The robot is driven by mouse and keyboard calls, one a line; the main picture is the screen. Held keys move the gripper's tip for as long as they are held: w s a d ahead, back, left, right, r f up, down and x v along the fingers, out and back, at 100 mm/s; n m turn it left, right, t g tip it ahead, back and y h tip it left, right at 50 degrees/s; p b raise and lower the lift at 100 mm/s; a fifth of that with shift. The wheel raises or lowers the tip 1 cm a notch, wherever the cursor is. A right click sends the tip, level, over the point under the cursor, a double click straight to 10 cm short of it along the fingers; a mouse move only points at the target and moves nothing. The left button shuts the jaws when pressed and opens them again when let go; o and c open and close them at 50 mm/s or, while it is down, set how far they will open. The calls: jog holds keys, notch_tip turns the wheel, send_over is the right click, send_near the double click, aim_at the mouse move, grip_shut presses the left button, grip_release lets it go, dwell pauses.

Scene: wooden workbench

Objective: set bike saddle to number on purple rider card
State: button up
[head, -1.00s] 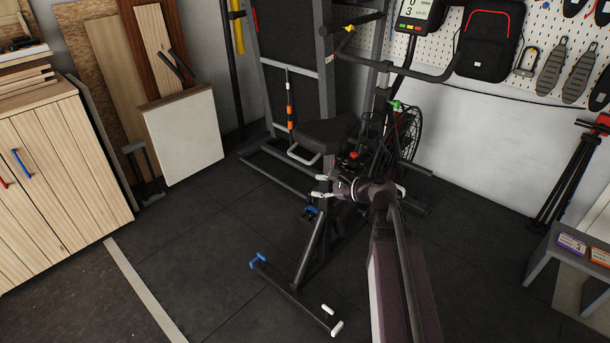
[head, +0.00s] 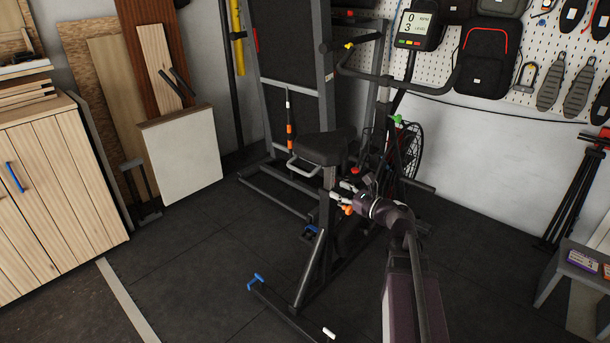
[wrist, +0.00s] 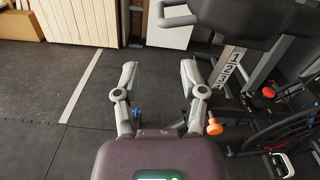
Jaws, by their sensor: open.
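The bike saddle (head: 325,147) is black, on an upright post of a dark exercise bike. In the wrist view the saddle (wrist: 250,15) is at the top right, above a post scale (wrist: 229,66) marked with numbers 1, 2, 3 and more. The pointer against the scale cannot be made out. My gripper (head: 340,193) is open and empty, just right of the post below the saddle; its fingers (wrist: 158,72) are apart in the wrist view. An orange knob (wrist: 214,128) shows beside the right finger. The purple rider card (head: 582,260) lies on a grey stool; its number is too small to read surely.
An orange card (head: 606,272) lies beside the purple one on the stool (head: 560,270). A red knob (wrist: 268,92) is on the bike frame. The handlebar (head: 400,85) and fan wheel (head: 408,150) are behind. Dark floor (head: 200,260) is open at left.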

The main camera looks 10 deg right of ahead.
aim_at(305, 174)
jog(key=x, duration=1.3)
jog(key=shift+w+a, duration=0.25)
jog(key=shift+w, duration=0.05)
grip_shut()
